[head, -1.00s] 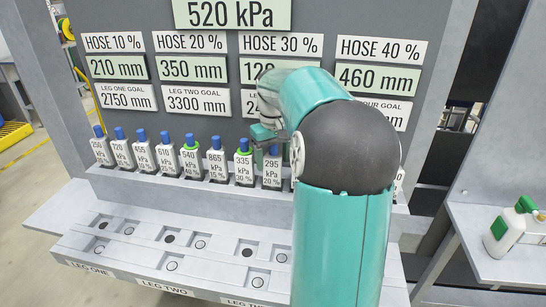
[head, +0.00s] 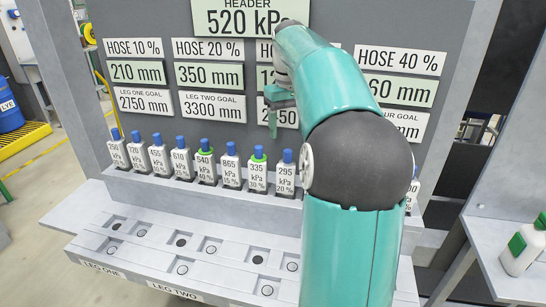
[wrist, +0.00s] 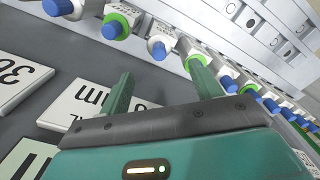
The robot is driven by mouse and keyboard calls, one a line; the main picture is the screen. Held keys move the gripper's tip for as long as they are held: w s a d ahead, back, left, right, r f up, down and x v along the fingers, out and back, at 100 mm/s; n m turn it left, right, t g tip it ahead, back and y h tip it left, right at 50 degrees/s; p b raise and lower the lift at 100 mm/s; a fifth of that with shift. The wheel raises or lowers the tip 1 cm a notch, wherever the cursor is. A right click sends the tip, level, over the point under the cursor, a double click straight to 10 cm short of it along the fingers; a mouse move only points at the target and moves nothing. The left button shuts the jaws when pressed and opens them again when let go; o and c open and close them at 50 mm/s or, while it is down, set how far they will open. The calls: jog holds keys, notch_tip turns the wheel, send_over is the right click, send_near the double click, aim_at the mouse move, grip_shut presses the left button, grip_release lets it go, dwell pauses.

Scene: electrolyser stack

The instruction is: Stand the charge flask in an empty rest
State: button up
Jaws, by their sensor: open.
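A row of white flasks with blue caps stands upright on a ledge below the sign panel. They carry kPa and % labels; which one is the charge flask is not clear. The 540 kPa flask (head: 205,166) and the 335 kPa flask (head: 258,174) have green collars; the 295 kPa flask (head: 285,178) does not. My gripper (head: 279,104) is above the 335 and 295 kPa flasks, against the panel behind. In the wrist view my gripper (wrist: 162,85) is open and empty, with flasks beyond its fingertips. My arm hides the row's right part.
A lower bench (head: 150,255) with dark holes and round marks runs in front, labelled LEG ONE and LEG TWO. Value signs such as the 350 mm plate (head: 210,74) cover the panel. A green-and-white bottle (head: 522,250) stands on a side shelf at right.

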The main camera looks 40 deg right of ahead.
jog(key=s+a+n+t+h, duration=0.1)
jog(key=s+a, duration=0.1)
jog(key=a, duration=0.7)
jog(key=s+a+t, duration=0.1)
jog(key=s+a, duration=0.1)
jog(key=a, duration=0.7)
jog(key=s+a+f+n+t+y, duration=0.1)
jog(key=s+a+f+t, duration=0.2)
jog(key=s+a+f, duration=0.8)
jog(key=shift+s+a+n+t, duration=0.3)
jog(key=shift+s+a+n, duration=0.1)
jog(key=shift+s+a, duration=0.6)
jog(key=shift+w, duration=0.1)
dwell(0.8)
